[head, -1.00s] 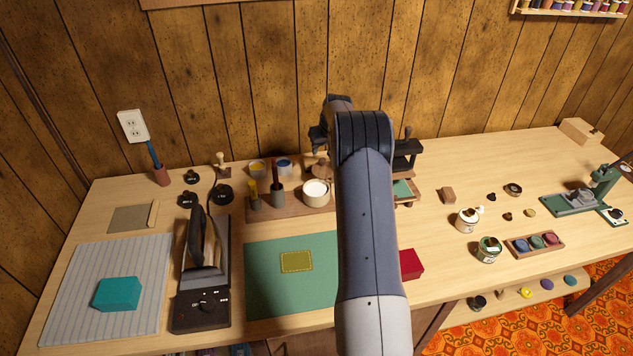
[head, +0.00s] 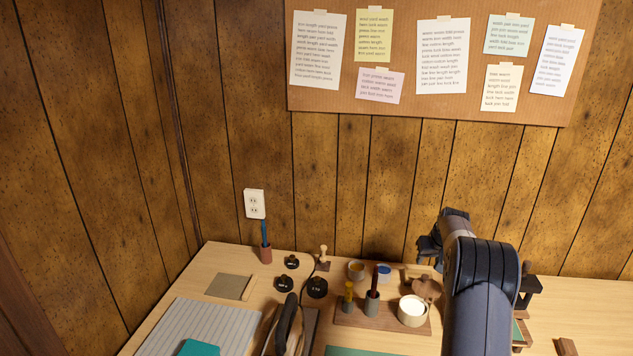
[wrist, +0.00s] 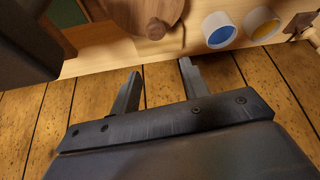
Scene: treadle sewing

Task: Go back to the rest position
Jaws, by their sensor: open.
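My arm rises at the right of the head view, and my gripper (head: 430,247) is up near the wood-panelled wall, partly hidden by the arm's own links. In the wrist view my gripper (wrist: 160,70) has its two fingers apart with nothing between them. Beyond the fingertips there is a round wooden lid with a knob (wrist: 155,30). A pot with blue inside (wrist: 219,30) and a pot with yellow inside (wrist: 262,23) stand to its right. None of them touches the fingers.
The head view shows the table's left part, with an iron (head: 287,325), a striped mat (head: 215,322), a teal block (head: 200,348) and a white pot (head: 412,310) on a wooden tray. A notice board (head: 390,105) hangs on the wall. The table's right side is mostly out of view.

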